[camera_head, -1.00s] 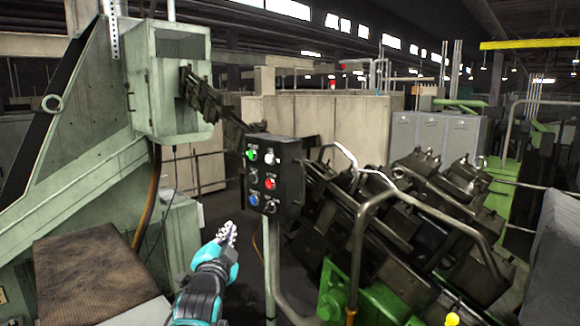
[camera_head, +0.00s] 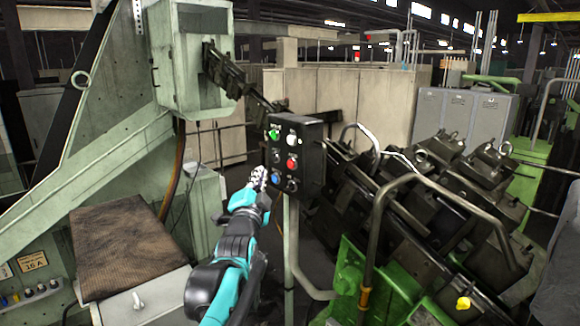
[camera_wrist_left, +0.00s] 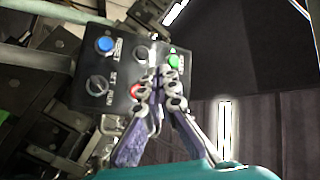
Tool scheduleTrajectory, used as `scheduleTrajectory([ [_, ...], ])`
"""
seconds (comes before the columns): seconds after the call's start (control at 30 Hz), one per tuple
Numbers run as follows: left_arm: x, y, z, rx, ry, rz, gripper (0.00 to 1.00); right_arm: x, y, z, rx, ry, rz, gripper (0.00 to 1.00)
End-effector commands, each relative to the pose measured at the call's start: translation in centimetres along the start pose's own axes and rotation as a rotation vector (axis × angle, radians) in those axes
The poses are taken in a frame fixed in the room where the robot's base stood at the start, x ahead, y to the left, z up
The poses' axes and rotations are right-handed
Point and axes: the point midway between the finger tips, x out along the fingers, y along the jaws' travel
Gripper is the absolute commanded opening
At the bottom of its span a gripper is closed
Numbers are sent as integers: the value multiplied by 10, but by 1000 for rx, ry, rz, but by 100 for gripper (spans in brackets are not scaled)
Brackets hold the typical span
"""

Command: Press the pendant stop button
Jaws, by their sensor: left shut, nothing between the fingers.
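The pendant (camera_head: 313,160) is a black box on a grey post, with green, white, red, blue and dark controls on its face. The red button (camera_head: 292,162) is at the middle right of that face; in the left wrist view the red button (camera_wrist_left: 135,90) is partly hidden by my fingers. My left gripper (camera_head: 259,177) is shut and empty, its tips just left of the pendant's face near the blue button (camera_head: 276,178). In the left wrist view my left gripper (camera_wrist_left: 168,77) overlaps the panel between the red and green (camera_wrist_left: 174,60) buttons. I cannot tell whether it touches. My right gripper is out of view.
A bent metal handrail (camera_head: 378,225) and dark machine tooling (camera_head: 440,190) stand right of the pendant. A green machine frame (camera_head: 90,165) and a box with a brown mat on top (camera_head: 125,245) stand at left. Dark open floor lies behind my left arm.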

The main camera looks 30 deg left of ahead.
Motion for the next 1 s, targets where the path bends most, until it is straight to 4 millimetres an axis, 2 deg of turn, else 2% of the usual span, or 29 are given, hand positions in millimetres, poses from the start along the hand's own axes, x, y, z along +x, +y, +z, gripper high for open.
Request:
scheduleTrajectory([
  [0.23, 26, 21, -19, -2, 2, 2, 0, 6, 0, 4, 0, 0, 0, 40],
  [0.5, 44, 33, -32, -1, 0, 1, 0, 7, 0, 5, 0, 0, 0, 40],
  [1.0, 47, 35, -34, 0, -1, 1, 0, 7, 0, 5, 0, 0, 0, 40],
])
